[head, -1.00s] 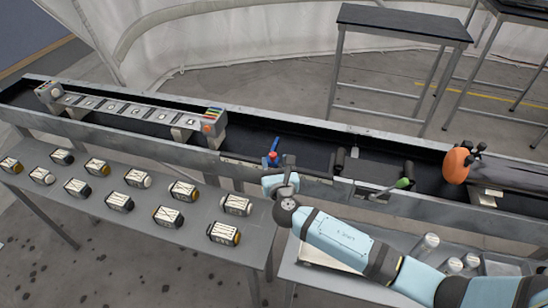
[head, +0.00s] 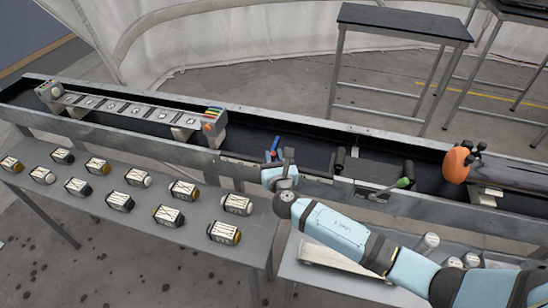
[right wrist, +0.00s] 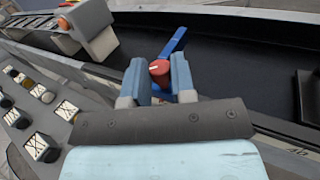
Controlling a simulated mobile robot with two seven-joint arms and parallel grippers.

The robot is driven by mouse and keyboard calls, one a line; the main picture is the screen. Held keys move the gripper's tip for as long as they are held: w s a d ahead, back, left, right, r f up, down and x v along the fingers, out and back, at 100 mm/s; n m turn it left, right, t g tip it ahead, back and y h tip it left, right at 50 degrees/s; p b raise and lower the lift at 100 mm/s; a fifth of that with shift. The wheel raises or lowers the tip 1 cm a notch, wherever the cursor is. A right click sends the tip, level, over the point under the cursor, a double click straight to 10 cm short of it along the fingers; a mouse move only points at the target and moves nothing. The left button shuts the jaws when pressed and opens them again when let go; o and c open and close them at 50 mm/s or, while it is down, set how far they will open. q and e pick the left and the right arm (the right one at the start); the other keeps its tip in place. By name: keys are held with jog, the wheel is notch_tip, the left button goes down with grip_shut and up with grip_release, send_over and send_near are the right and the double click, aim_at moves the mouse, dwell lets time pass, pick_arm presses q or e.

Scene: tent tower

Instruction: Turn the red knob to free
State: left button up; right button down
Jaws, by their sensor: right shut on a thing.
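The red knob (right wrist: 159,71) shows between my right gripper's blue fingers in the right wrist view. It has a pale mark on top, and a blue bar (right wrist: 174,42) extends away from it toward the upper right. My right gripper (right wrist: 160,76) is shut on the knob. In the head view my right gripper (head: 281,164) is at the near side of the black trough, with the blue bar (head: 275,144) just behind it; the knob is mostly hidden there. I cannot read any setting mark by the knob. My left gripper is not in view.
The long metal trough (head: 250,165) runs across the view. A raised bar of grey panels (head: 130,107) stands in its left part. Several labelled canisters (head: 170,216) lie on the near table. A green-tipped lever (head: 403,183) and an orange round object (head: 457,165) are to the right.

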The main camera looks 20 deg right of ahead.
jog(key=shift+d+n+y, duration=0.15)
jog(key=shift+n+y, duration=0.55)
jog(key=shift+y, duration=0.4)
jog(key=shift+d+n+y+b, duration=0.15)
jog(key=shift+n+y+b, duration=0.15)
jog(key=shift+n+y, duration=0.6)
jog(key=n+y+b, duration=0.1)
jog(key=y, duration=0.1)
jog(key=n+g+y+b, duration=0.1)
jog(key=y+b, duration=0.1)
jog(key=shift+w+d+f+y, duration=0.1)
jog(key=shift+d+f+y, duration=0.1)
jog(key=shift+y, duration=0.1)
jog(key=shift+r+n+g+y+b, duration=0.15)
jog(key=shift+n+g+y+b, duration=0.55)
jog(key=shift+n+y+b, duration=0.35)
